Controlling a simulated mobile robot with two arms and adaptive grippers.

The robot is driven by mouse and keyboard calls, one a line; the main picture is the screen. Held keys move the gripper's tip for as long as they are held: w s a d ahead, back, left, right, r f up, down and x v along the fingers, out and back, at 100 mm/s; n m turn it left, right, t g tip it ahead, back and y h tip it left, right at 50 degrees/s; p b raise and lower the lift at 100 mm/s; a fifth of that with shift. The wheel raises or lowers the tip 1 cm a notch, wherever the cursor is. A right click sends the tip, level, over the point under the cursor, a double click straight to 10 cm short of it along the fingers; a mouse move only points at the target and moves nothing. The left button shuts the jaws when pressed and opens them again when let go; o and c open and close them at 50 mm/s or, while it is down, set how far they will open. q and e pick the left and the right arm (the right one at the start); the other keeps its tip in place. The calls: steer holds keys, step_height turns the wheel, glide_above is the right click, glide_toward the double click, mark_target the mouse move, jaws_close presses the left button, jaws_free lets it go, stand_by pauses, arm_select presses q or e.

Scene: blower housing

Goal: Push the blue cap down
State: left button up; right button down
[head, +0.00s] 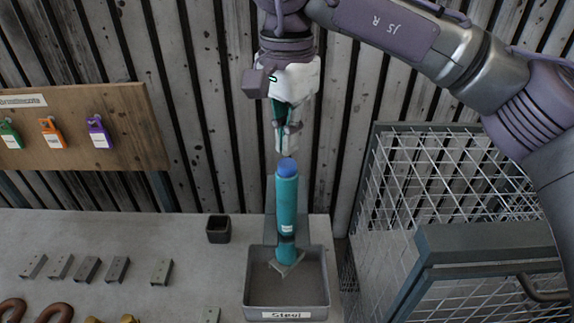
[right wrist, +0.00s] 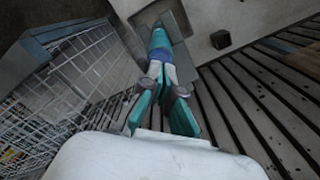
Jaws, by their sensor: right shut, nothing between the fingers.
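The blue cap (head: 287,167) sits on top of an upright teal cylinder (head: 286,205), which stands at the grey bin marked "Steel". My right gripper (head: 287,150) points down just above the cap, with its fingers shut and nothing between them. In the right wrist view the shut fingertips (right wrist: 161,68) lie in front of the blue cap (right wrist: 160,54), and the teal cylinder (right wrist: 159,38) shows beyond. I cannot tell whether the fingertips touch the cap. My left gripper is not in view.
The grey bin (head: 286,316) is at the table's right end. A small black box (head: 218,229) and several metal blocks (head: 87,268) are to its left. A wire mesh cage (head: 450,180) stands at right. A wooden board (head: 90,125) with coloured tags is at left.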

mark_target(287, 163)
stand_by(0.4)
steer(key=shift+f, duration=0.2)
step_height(287, 163, down, 4)
steer(key=b, duration=0.3)
steer(key=shift+f+b, duration=0.2)
steer(key=shift+b, duration=0.1)
steer(key=shift+r+p, duration=0.55)
step_height(287, 163, up, 4)
steer(key=p, duration=0.3)
steer(key=shift+f, duration=0.15)
